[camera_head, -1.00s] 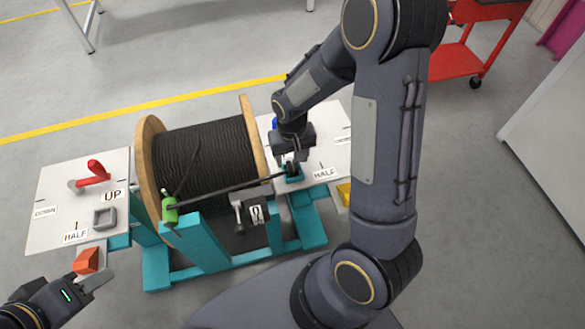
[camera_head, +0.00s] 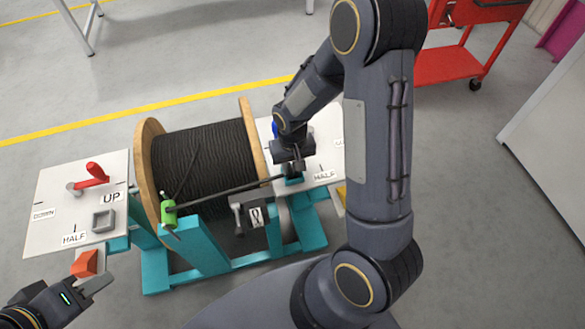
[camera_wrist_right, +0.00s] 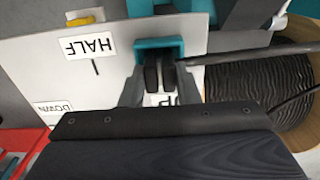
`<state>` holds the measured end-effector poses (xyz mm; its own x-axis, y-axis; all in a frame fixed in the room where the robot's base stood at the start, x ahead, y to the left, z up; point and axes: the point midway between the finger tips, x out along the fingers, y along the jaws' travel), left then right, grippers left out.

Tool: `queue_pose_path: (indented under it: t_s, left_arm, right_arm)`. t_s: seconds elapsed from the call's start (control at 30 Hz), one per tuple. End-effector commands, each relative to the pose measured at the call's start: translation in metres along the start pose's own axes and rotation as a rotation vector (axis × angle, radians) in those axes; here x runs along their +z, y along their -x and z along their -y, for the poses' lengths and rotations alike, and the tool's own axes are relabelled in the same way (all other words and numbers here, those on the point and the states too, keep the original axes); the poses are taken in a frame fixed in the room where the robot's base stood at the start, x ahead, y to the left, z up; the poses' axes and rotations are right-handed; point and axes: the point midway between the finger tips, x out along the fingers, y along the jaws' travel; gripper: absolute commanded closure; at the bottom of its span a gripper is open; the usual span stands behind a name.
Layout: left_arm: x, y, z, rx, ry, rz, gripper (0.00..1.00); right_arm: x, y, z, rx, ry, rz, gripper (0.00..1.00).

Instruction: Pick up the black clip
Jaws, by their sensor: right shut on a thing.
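The black clip (camera_wrist_right: 151,75) sits in a teal holder (camera_wrist_right: 172,47) on the right panel, seen in the right wrist view. My right gripper (camera_wrist_right: 157,88) has its two grey fingers on either side of the clip and is shut on it. In the head view my right gripper (camera_head: 294,167) is low over the teal holder and mostly hides the clip. A black cable end runs from the holder to a green clip (camera_head: 169,211). My left gripper (camera_head: 92,275) is at the lower left, beside an orange block (camera_head: 86,263); whether it holds the block is unclear.
A wooden reel (camera_head: 150,160) wound with black cable stands on a teal frame (camera_head: 205,245) between two white panels. The left panel (camera_head: 50,200) carries a red lever (camera_head: 95,174). A red cart (camera_head: 450,66) stands at the back right.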

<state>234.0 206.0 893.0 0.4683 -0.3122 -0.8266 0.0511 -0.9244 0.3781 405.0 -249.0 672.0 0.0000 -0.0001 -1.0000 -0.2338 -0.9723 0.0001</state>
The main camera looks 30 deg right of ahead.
Motion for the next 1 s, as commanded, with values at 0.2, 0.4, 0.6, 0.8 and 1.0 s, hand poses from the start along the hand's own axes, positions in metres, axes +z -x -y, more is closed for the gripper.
queue_pose_path:
  t_s: [0.2, 0.4, 0.6, 0.8, 1.0]
  left_arm:
    - [-0.001, 0.001, -0.001, 0.0, 0.0, 0.0, 0.64]
    - [-0.003, 0.005, -0.003, 0.0, 0.0, 0.0, 0.64]
    - [-0.005, 0.01, -0.005, 0.0, 0.0, 0.0, 0.64]
    - [-0.006, 0.012, -0.006, 0.0, 0.0, 0.0, 0.64]
    - [-0.007, 0.013, -0.006, 0.0, 0.0, 0.0, 0.64]
  right_arm:
    - [-0.001, 0.006, 0.0, -0.001, 0.0, -0.002, 0.94]
    - [-0.001, 0.031, 0.0, -0.002, 0.001, -0.005, 0.94]
    - [-0.001, 0.072, 0.035, -0.004, 0.008, -0.008, 0.94]
    - [0.0, 0.104, 0.081, -0.001, 0.008, -0.003, 0.94]
    - [0.0, 0.121, 0.119, -0.001, 0.004, -0.002, 0.94]
